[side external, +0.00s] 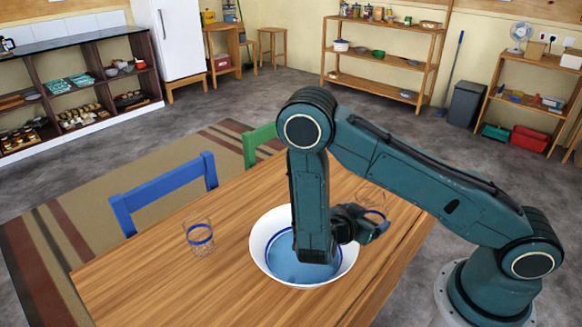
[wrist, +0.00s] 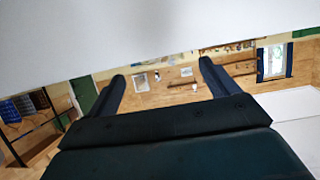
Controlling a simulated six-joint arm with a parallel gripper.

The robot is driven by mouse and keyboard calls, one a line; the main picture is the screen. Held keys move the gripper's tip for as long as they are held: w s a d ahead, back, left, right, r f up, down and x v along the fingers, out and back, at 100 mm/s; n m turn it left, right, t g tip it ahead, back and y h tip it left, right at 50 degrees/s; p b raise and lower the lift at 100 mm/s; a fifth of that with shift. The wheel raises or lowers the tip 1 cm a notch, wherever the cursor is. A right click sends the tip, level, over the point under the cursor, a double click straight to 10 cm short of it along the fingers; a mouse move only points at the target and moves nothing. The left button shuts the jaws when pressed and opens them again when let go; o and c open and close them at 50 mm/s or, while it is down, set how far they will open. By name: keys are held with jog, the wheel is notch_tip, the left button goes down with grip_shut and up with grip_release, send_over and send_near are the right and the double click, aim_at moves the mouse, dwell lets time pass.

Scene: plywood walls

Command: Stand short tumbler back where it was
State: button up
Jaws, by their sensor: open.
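A clear glass tumbler with a blue band (side external: 199,236) stands upright on the wooden table (side external: 140,285), left of the bowl. A second clear glass with a blue band (side external: 371,198) is on the right side of the table, partly hidden behind my gripper (side external: 370,224). I cannot tell which glass is the short tumbler. My gripper points to the right, near the bowl's right rim and close to the second glass. In the wrist view my gripper (wrist: 163,82) has its two fingers apart, with no glass visible between them.
A large white bowl with a blue inside (side external: 265,255) stands under my arm, between the two glasses. A blue chair (side external: 165,192) and a green chair (side external: 260,143) stand at the table's far edge. The table's left part is clear.

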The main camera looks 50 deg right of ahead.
jog(key=v, duration=0.8)
jog(key=shift+a, duration=0.1)
jog(key=shift+r, duration=0.15)
dwell(0.4)
jog(key=s+r+n+t+y, duration=0.2)
jog(key=s+r+n+y, duration=0.2)
jog(key=r+n, duration=0.2)
jog(key=s+a+r+n+t+y, duration=0.1)
jog(key=s+r+n+y, duration=0.3)
jog(key=r, duration=0.7)
jog(key=s+a+r+n+t+y, duration=0.1)
jog(key=s+r+n+y, duration=0.3)
jog(key=r+n, duration=0.4)
jog(key=shift+s+a+r+t+y, duration=0.15)
jog(key=shift+a+r+t+y, duration=0.15)
jog(key=shift+t+y, duration=0.5)
